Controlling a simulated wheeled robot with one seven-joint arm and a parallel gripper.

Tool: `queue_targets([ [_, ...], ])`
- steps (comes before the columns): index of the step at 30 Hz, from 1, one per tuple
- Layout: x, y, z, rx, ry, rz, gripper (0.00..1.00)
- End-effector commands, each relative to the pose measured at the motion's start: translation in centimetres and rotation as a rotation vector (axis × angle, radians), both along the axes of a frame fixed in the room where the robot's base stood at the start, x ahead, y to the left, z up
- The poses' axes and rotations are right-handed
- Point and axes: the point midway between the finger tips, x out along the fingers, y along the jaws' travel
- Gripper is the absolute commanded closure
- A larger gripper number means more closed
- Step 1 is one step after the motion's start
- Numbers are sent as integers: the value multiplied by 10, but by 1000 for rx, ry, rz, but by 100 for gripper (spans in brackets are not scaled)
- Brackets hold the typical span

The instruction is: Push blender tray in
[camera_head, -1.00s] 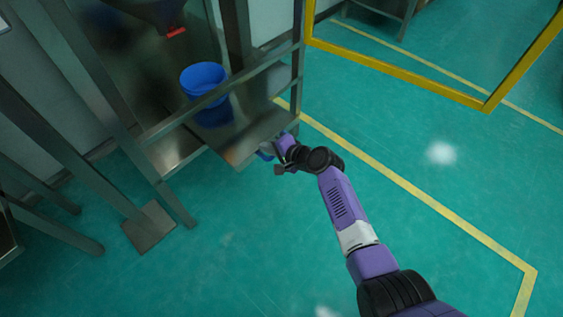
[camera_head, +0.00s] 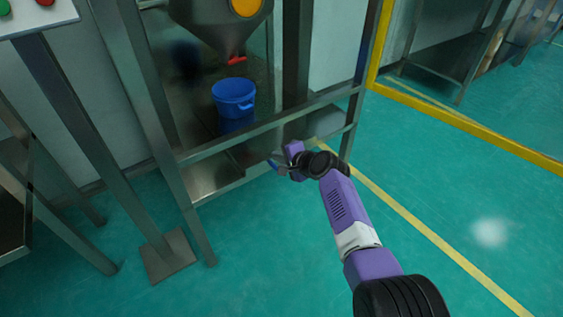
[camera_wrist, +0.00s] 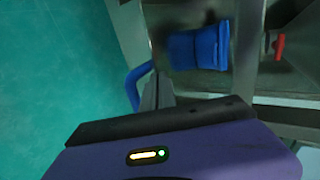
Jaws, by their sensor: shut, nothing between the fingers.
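The metal tray (camera_head: 218,178) lies low in the steel frame, and a blue bucket (camera_head: 234,100) stands on it under the funnel. The blue tray handle (camera_head: 273,165) shows at the tray's front edge, beside my gripper (camera_head: 280,169). In the wrist view the handle (camera_wrist: 137,86) curves at the left, and the bucket (camera_wrist: 200,48) lies sideways in the picture at the top. My gripper is shut and empty. Its fingertips are small and partly hidden in the head view, so I cannot tell whether they touch the tray or handle.
A steel funnel (camera_head: 222,28) with a red outlet (camera_head: 236,60) hangs above the bucket. Steel frame posts (camera_head: 143,80) and a crossbar (camera_head: 270,122) surround the tray. A yellow frame (camera_head: 450,116) stands at the right. The green floor (camera_head: 270,260) in front is clear.

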Motion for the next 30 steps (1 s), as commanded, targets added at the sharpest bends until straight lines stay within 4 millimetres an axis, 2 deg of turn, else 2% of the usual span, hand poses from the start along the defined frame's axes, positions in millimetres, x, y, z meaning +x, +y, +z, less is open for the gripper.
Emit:
queue_targets([
  [16, -4, -3, 6, 0, -3, -1, 100],
  [30, -47, -34, 36, 0, -1, -1, 100],
])
